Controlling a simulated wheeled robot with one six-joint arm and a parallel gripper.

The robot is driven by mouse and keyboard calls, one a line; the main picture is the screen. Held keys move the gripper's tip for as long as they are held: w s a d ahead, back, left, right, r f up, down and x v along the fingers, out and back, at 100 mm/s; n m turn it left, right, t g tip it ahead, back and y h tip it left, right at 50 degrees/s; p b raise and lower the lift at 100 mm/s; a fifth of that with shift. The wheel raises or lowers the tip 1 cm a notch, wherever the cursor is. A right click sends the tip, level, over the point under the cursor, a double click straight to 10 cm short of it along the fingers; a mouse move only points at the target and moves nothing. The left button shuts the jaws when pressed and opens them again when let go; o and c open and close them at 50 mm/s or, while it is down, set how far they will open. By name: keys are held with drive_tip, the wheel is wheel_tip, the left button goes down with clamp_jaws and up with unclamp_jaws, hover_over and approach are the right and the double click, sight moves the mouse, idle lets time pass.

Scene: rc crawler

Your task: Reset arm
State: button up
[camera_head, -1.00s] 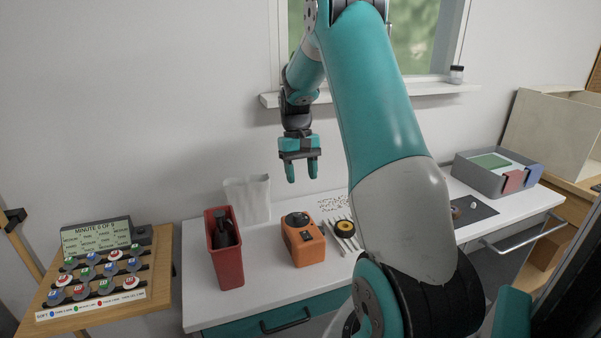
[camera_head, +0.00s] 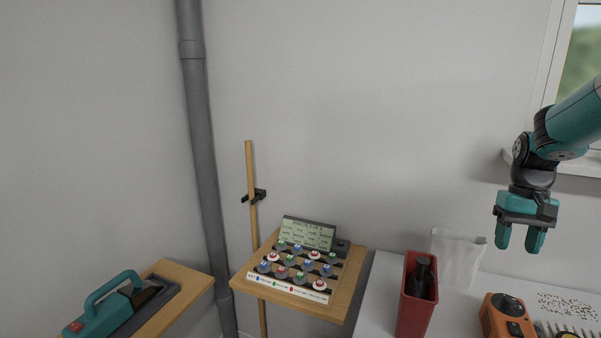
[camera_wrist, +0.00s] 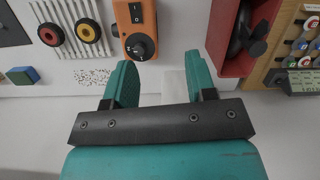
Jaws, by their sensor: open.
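My gripper (camera_head: 521,238) hangs at the right of the head view, fingers pointing down, in the air in front of the wall. It is open and nothing is between its fingers. The wrist view also shows my gripper (camera_wrist: 160,84) with its two teal fingers apart.
A wooden shelf (camera_head: 343,301) holds a board with several coloured round pieces and a small display (camera_head: 308,234). A teal-handled tool (camera_head: 108,306) lies on another wooden surface at lower left. A grey pipe (camera_head: 197,130) runs down the wall.

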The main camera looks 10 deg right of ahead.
drive_tip(key=s+a+r+n+t, duration=0.1)
drive_tip(key=a+r+n, duration=0.3)
drive_tip(key=a, duration=1)
drive_tip(key=s+a+r+n+t+y, duration=0.1)
drive_tip(key=s+a+n, duration=0.7)
drive_tip(key=s+a, duration=1)
drive_tip(key=a+r+y, duration=0.1)
drive_tip(key=a+y, duration=0.1)
drive_tip(key=a, duration=0.1)
drive_tip(key=shift+s+a+b, duration=0.25)
drive_tip(key=shift+s+b, duration=0.05)
drive_tip(key=shift+s, duration=0.1)
